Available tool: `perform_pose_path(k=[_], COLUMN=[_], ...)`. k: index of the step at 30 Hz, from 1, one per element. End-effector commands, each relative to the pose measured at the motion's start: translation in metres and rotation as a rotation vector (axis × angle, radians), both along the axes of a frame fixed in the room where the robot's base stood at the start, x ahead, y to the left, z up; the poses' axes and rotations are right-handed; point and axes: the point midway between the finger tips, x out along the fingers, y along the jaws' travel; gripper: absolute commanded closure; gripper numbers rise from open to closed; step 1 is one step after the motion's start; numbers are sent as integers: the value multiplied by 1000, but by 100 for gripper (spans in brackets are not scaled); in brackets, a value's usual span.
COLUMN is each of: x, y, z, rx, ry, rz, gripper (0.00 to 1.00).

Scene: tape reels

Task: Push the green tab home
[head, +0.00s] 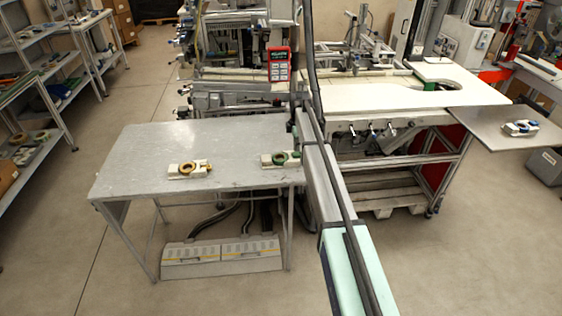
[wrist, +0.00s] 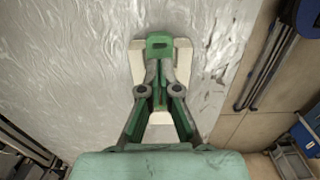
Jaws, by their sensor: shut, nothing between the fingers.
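The green tab (wrist: 159,41) shows in the wrist view at the far end of a cream-white holder (wrist: 184,62). My gripper (wrist: 160,66) is over the holder, its fingertips together and empty, right at the near edge of the tab. I cannot tell whether they touch it. The gripper hides the middle of the holder. In the head view a white holder with a green reel (head: 281,159) sits near the right edge of the grey table (head: 135,165), beside my arm. I cannot make out the gripper there.
A white holder with a yellow-orange reel (head: 190,169) sits left on the same table. A holder with a blue reel (head: 520,128) lies on a grey side table (head: 497,137) at right. Machinery stands behind. The table's left part is clear.

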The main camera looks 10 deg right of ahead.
Motion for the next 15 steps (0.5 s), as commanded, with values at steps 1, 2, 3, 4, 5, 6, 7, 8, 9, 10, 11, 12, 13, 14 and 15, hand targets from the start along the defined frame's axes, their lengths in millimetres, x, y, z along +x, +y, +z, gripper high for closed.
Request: perform_pose_path(k=[1, 2, 3, 4, 5, 6, 7, 8, 9, 10, 11, 12, 13, 14, 15], x=[0, 0, 0, 0, 0, 0, 0, 0, 0, 0, 0, 0, 0, 0, 0], y=[0, 0, 0, 0, 0, 0, 0, 0, 0, 0, 0, 0, 0, 0, 0], z=[-1, -2, -2, -2, -3, -3, -4, -4, -5, -5, -6, -6, -7, -7, -8], rx=[0, 0, 0, 0, 0, 0, 0, 0, 0, 0, 0, 0, 0, 0, 0], ry=[0, 0, 0, 0, 0, 0, 0, 0, 0, 0, 0, 0, 0, 0, 0], rz=[0, 0, 0, 0, 0, 0, 0, 0, 0, 0, 0, 0, 0, 0, 0], gripper=[100, 100, 100, 100, 100, 100, 100, 100, 100, 100, 100, 100, 100, 100, 100])
